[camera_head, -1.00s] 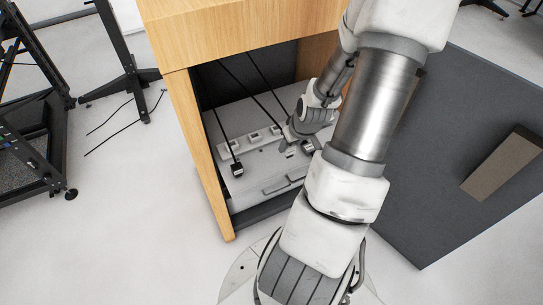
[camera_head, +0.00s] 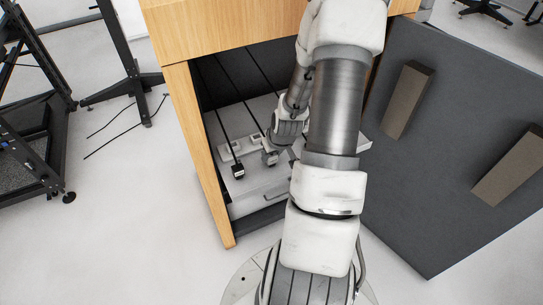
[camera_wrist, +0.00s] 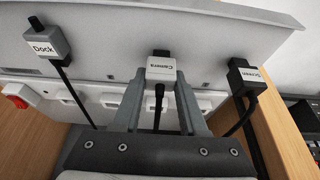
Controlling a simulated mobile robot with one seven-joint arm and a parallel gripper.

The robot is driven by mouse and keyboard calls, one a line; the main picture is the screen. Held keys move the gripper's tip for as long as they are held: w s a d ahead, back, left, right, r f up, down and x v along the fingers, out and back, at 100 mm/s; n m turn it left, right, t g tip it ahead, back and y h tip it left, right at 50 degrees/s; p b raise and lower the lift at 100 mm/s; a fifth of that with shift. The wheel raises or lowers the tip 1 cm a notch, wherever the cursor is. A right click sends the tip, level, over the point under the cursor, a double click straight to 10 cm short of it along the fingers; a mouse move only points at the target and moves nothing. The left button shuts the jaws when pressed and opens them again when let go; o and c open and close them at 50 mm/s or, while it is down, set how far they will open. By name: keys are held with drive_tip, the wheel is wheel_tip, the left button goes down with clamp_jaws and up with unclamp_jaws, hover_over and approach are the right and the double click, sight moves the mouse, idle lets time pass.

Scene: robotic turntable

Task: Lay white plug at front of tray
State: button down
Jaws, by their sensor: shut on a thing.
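A white plug labelled "Camera" (camera_wrist: 161,70), with a black cable, is between the fingers of my gripper (camera_wrist: 158,85) in the wrist view. My gripper is shut on it. In the head view my gripper (camera_head: 271,153) holds it over the front part of the grey tray (camera_head: 262,190) inside the wooden cabinet. The tray's bare surface (camera_wrist: 215,50) shows behind the plug in the wrist view. I cannot tell whether the plug touches the tray.
A black plug labelled "Screen" (camera_wrist: 241,76) lies to the right in the wrist view and a grey plug labelled "Dock" (camera_wrist: 46,42) to the left. A white power strip (camera_wrist: 205,102) with a red switch (camera_wrist: 17,96) lies behind. The wooden cabinet (camera_head: 180,105) encloses the tray.

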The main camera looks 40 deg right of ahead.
drive_tip(key=shift+f, duration=0.2)
drive_tip(key=shift+c, duration=2.2)
unclamp_jaws()
drive_tip(key=shift+r, duration=0.1)
drive_tip(key=shift+r, duration=0.1)
drive_tip(key=shift+r, duration=0.3)
drive_tip(key=p+v, duration=0.4)
drive_tip(key=v, duration=0.7)
drive_tip(key=shift+s+r+p, duration=0.25)
drive_tip(key=shift+s+p, duration=0.05)
drive_tip(key=shift+p, duration=0.05)
drive_tip(key=shift+a, duration=0.1)
